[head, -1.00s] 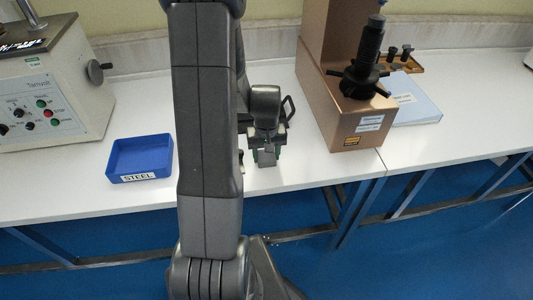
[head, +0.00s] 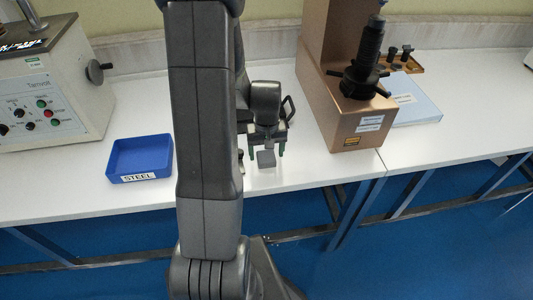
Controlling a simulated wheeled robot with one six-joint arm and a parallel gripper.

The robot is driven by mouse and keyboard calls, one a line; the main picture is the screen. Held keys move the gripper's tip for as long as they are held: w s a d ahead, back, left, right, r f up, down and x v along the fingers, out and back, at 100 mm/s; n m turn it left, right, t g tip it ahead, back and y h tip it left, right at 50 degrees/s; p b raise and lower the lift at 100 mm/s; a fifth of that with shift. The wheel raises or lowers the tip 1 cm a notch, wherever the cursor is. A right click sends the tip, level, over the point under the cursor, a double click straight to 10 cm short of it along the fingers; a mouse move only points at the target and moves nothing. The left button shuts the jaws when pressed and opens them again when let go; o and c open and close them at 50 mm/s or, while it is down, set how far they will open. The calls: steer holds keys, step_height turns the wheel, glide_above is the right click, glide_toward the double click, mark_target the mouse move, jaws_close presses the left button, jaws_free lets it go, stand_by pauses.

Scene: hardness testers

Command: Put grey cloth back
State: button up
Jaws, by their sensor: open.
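The small grey cloth (head: 266,159) lies on the white table near its front edge, right of my arm. My gripper (head: 266,150) is just above and behind it, pointing down. Its green-tipped fingers are spread open, one on each side of the cloth and apart from it. Part of the cloth's far side is hidden by the gripper.
A blue tray (head: 112,169) labelled STEEL stands left of my arm. A bronze hardness tester (head: 335,113) stands close on the right, with a light blue folder (head: 420,108) beside it. A cream tester (head: 75,75) is at far left. My arm hides the table's middle.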

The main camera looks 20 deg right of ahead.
mark_target(267, 156)
step_height(267, 156, up, 11)
stand_by(0.3)
steer(key=shift+s+f, duration=0.1)
